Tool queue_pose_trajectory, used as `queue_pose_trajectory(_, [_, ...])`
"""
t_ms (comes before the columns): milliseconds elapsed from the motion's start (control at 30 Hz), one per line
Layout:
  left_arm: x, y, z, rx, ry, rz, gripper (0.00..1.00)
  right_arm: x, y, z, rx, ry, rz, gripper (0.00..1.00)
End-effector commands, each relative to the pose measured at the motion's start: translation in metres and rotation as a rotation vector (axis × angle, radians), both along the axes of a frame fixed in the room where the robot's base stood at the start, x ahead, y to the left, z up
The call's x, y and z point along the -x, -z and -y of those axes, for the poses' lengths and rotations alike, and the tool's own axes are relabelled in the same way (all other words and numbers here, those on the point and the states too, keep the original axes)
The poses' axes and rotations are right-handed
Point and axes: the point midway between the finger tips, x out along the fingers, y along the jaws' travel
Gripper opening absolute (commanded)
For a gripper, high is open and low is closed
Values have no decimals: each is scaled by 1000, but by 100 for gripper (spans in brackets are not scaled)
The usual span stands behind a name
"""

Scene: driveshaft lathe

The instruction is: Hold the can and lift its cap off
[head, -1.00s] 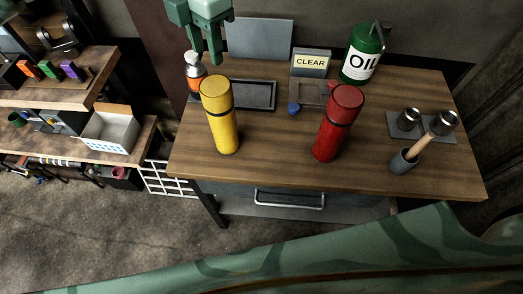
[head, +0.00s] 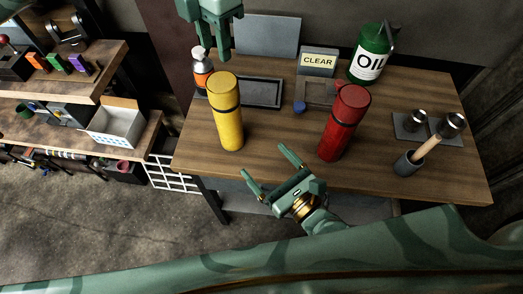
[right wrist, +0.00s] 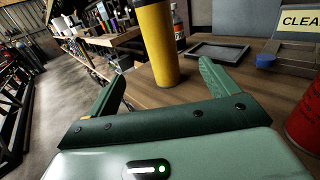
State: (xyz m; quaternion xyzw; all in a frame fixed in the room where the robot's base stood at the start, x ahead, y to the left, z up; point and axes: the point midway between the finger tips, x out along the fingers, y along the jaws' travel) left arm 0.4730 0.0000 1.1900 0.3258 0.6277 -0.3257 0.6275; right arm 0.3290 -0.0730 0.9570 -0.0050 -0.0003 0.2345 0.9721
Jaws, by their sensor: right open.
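A yellow can (head: 229,120) with a yellow cap (head: 224,88) above a dark band stands upright on the wooden table (head: 280,160). A red can (head: 338,134) with a red cap (head: 352,100) stands upright to its right. Both caps are on. My right gripper (head: 267,165) is open and empty at the table's front edge, between and in front of the cans. In the right wrist view the yellow can (right wrist: 158,45) is beyond the open fingers, untouched. My left gripper (head: 212,50) hangs over the back left, behind the yellow can; its finger gap is unclear.
An orange and white bottle (head: 202,70), a dark tray (head: 260,92), a CLEAR sign (head: 318,62) and a green oil can (head: 369,55) stand at the back. Table between the cans is largely clear.

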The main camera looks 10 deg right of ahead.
Motion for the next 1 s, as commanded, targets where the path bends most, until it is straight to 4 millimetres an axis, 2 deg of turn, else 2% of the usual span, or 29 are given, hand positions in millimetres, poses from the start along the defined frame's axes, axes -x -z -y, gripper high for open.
queue_pose_trajectory(167, [0,0,0,0,0,0,36,-22,-3,-10,-19,4,-3,87])
queue_pose_trajectory(500, [0,0,0,0,0,0,36,-93,-3,-47,-15,3,-2,87])
queue_pose_trajectory(700, [0,0,0,0,0,0,36,-126,-2,-64,-10,1,-2,87])
queue_pose_trajectory(833, [0,0,0,0,0,0,36,-138,-1,-70,-10,0,-3,87])
queue_pose_trajectory(1000, [0,0,0,0,0,0,36,-144,-1,-73,-10,0,-3,87])
